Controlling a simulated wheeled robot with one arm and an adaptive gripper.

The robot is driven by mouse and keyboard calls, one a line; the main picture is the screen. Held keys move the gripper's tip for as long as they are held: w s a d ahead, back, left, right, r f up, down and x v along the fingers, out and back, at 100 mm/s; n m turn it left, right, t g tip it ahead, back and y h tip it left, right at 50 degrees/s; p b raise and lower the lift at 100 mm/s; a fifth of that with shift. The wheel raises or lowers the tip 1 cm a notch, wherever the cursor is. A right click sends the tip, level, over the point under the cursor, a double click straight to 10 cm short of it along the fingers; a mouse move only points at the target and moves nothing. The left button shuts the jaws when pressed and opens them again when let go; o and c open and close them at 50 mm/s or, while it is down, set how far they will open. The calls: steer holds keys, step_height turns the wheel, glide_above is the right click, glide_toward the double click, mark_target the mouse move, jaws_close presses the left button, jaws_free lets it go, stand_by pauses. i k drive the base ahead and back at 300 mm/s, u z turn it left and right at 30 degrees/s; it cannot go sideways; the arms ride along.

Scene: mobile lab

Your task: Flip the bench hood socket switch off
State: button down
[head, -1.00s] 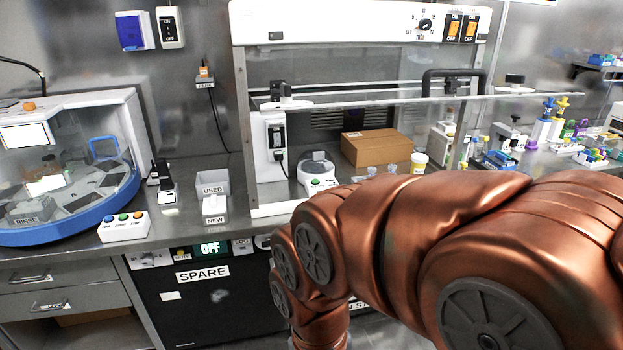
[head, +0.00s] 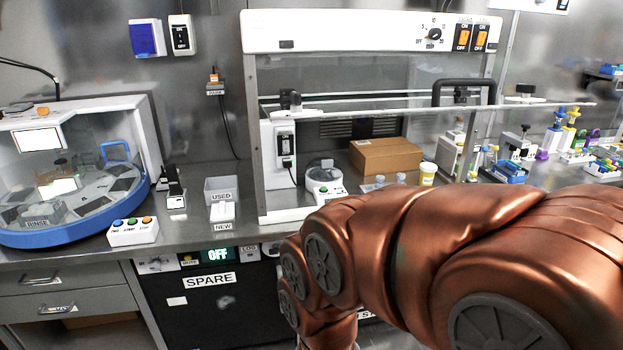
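The bench hood (head: 345,32) stands on the counter, with a white top panel and a clear front sash. Inside its left side is a white socket box with a dark switch (head: 285,140). A plug and dark cord sit below the switch. The switch's position is too small to tell. My copper-coloured arm (head: 400,240) crosses the lower right, in front of the hood's lower right area. My gripper is not in view.
A second switch (head: 181,35) is on the wall beside a blue-covered box (head: 146,38). A small round device (head: 325,181) and cardboard box (head: 386,156) stand inside the hood.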

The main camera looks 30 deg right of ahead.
mark_target(286, 144)
steer(key=z, duration=1.4)
steer(key=i, duration=0.55)
steer(key=u, duration=1.5)
